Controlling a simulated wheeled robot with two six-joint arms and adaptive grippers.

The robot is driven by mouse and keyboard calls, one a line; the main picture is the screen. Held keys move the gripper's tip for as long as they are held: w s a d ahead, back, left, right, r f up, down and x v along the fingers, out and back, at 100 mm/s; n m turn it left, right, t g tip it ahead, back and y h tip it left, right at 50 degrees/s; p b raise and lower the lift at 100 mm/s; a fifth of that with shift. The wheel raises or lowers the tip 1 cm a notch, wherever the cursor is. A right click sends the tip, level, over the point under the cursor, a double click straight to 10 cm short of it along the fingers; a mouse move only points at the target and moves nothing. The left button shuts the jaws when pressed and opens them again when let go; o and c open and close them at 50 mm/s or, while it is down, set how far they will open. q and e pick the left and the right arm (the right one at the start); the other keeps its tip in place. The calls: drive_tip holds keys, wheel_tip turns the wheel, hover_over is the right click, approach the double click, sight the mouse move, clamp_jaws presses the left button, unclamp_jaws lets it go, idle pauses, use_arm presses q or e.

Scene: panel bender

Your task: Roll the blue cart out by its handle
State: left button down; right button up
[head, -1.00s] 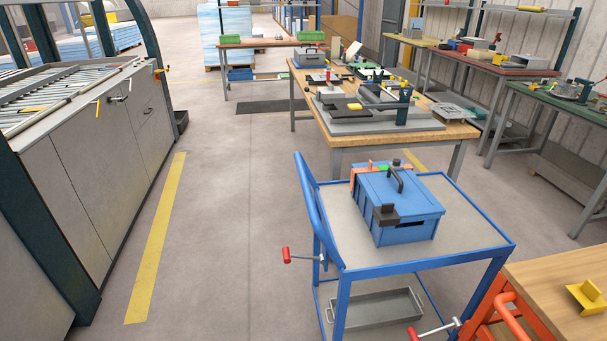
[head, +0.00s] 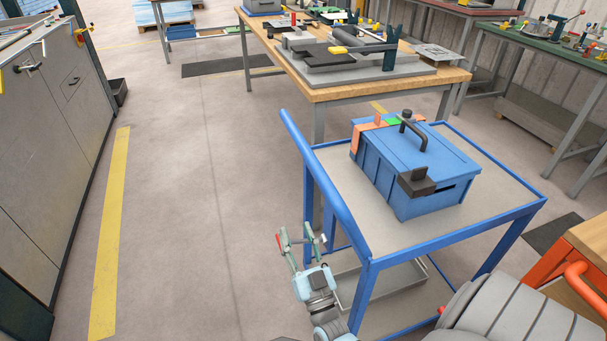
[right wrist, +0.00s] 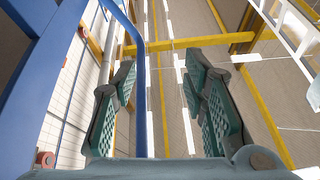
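The blue cart (head: 458,235) stands at the right of the head view, with a grey top and a lower shelf. Its handle (head: 325,180) is a blue tube along the cart's left side. My right gripper (head: 302,237) is open and low at the cart's left side, just left of the handle in the picture. In the right wrist view the blue handle tube (right wrist: 141,85) shows between the open fingers of the right gripper (right wrist: 162,85). I cannot tell how deep it sits there, and no grip is seen. My left gripper is not in view.
A blue box (head: 415,165) with a black handle sits on the cart. A wooden workbench (head: 335,92) stands behind it, and an orange-framed bench (head: 590,240) is close at right. A grey machine (head: 50,150) is at far left. The floor (head: 190,220) left of the cart is clear.

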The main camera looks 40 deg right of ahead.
sight(306, 151)
wheel_tip(306, 151, up, 8)
drive_tip(key=s+d+m+t+h, duration=0.1)
drive_tip(key=s+d+m+h, duration=0.1)
drive_tip(key=m+h, duration=0.4)
drive_tip(key=shift+n+h, duration=0.3)
drive_tip(key=shift+n, duration=0.3)
drive_tip(key=x, duration=0.7)
drive_tip(key=p+x, duration=0.1)
drive_tip(key=x, duration=0.5)
drive_tip(key=shift+d+r, duration=0.2)
drive_tip(key=shift+r, duration=0.3)
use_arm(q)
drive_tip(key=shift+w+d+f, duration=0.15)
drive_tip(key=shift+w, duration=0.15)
use_arm(e)
drive_tip(key=shift+c, duration=0.5)
clamp_jaws()
